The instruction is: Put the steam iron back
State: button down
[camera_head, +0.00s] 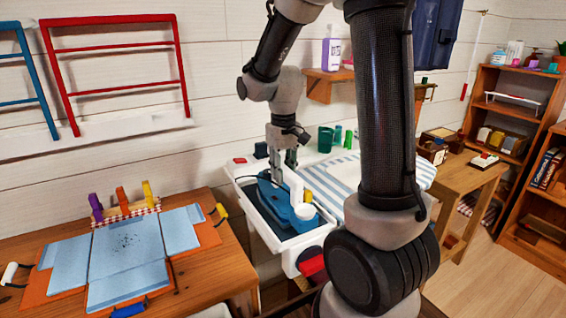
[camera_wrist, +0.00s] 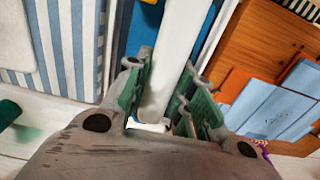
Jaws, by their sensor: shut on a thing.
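The steam iron (camera_head: 276,197) is blue with a white handle (camera_head: 295,184). It is over the dark blue recessed rest (camera_head: 288,233) at the left end of the white ironing station (camera_head: 246,203). My gripper (camera_head: 290,160) points down from above and is shut on the handle. In the wrist view, the white handle (camera_wrist: 178,62) runs between the green finger pads of my gripper (camera_wrist: 168,100). I cannot tell whether the iron touches the rest. My fingers hide part of the handle.
A blue-and-white striped cover (camera_head: 350,180) lies right of the rest. Green containers (camera_head: 326,139) stand behind. A wooden table (camera_head: 195,290) with an unfolded blue-and-orange piece (camera_head: 125,255) is at left. A wall shelf (camera_head: 318,88) holds a purple bottle (camera_head: 331,53).

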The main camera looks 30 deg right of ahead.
jog(key=shift+f, duration=0.1)
jog(key=c, duration=1.2)
grip_release()
notch_tip(320, 180, up, 12)
jog(key=s+d+r+t, duration=0.1)
jog(key=s+t, duration=0.3)
jog(key=s, duration=1.4)
jog(key=shift+s+r, duration=0.25)
jog(key=shift+s, duration=0.05)
jog(key=shift+d, duration=0.1)
